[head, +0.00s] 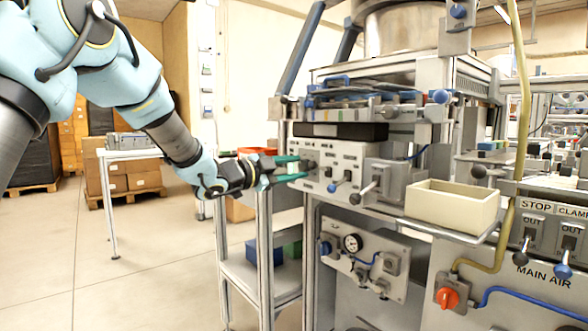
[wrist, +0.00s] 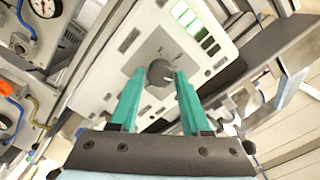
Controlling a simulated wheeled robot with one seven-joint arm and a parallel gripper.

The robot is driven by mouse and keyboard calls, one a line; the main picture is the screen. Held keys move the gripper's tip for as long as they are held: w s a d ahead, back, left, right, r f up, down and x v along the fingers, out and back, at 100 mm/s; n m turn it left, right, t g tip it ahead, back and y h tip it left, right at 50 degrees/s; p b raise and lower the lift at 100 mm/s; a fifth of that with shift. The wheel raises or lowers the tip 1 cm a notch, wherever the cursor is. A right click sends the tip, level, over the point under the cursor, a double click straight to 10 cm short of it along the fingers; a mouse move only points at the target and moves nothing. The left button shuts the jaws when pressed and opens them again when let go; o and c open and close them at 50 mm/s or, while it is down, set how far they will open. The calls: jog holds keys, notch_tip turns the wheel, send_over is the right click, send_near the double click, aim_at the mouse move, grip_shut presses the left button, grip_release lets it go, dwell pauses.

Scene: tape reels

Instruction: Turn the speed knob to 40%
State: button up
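The speed knob (wrist: 160,73) is a round dark grey knob on the pale control panel (wrist: 205,82). My gripper (wrist: 159,76) has two green fingers and stands open, with the knob between or just beyond its fingertips. The left finger shows a gap to the knob. The right finger lies close to the knob's edge, and I cannot tell whether it touches. In the head view my gripper (head: 292,167) reaches the left end of the panel (head: 343,158), at the knob (head: 308,165). The knob's scale and setting are too small to read.
A cream bin (head: 451,205) stands on a shelf further right. Below are a pressure gauge (head: 352,243) and a red valve knob (head: 447,298). Green lit blocks (wrist: 196,28) show on the panel.

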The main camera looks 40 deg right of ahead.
jog(key=o, duration=0.3)
jog(key=shift+o, duration=0.2)
jog(key=a, duration=1)
jog(key=shift+w+a, duration=0.3)
jog(key=shift+a, duration=0.1)
